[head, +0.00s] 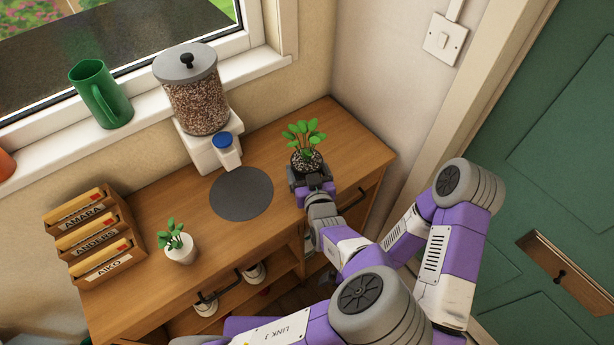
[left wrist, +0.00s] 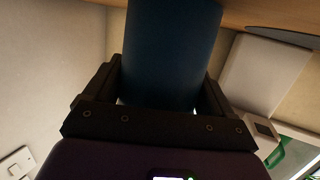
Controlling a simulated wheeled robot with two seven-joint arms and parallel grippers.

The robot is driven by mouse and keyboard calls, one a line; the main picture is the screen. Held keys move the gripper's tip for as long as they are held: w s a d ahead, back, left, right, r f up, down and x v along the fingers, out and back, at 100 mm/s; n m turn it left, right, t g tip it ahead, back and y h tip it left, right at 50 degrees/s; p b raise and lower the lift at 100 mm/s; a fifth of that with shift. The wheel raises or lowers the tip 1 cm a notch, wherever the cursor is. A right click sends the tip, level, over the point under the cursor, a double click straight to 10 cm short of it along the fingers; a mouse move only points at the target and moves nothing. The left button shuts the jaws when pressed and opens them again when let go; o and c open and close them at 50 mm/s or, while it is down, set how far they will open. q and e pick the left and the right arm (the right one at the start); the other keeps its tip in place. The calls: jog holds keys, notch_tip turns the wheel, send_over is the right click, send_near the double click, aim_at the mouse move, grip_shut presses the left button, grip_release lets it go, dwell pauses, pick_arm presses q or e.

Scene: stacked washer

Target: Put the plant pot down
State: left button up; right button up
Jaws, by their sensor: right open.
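The plant pot, with green leaves and dark pebbly soil (head: 306,160), is at the right end of the wooden cabinet top. In the left wrist view it shows as a dark blue cylinder (left wrist: 172,50) between my finger pads. My left gripper (head: 311,178) is shut on the pot from the front. The gripper hides most of the pot in the head view, and the pot's base is out of sight, so I cannot tell whether it touches the wood. The plant looks about upright. My right gripper is not in view.
A dark round mat (head: 241,194) lies left of the held pot. Behind it stands a dispenser (head: 195,95) with a blue-capped part. A small white-potted plant (head: 181,248) and letter racks (head: 95,240) stand farther left. A wall bounds the right.

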pick_arm(q)
jog(key=shift+c, duration=0.7)
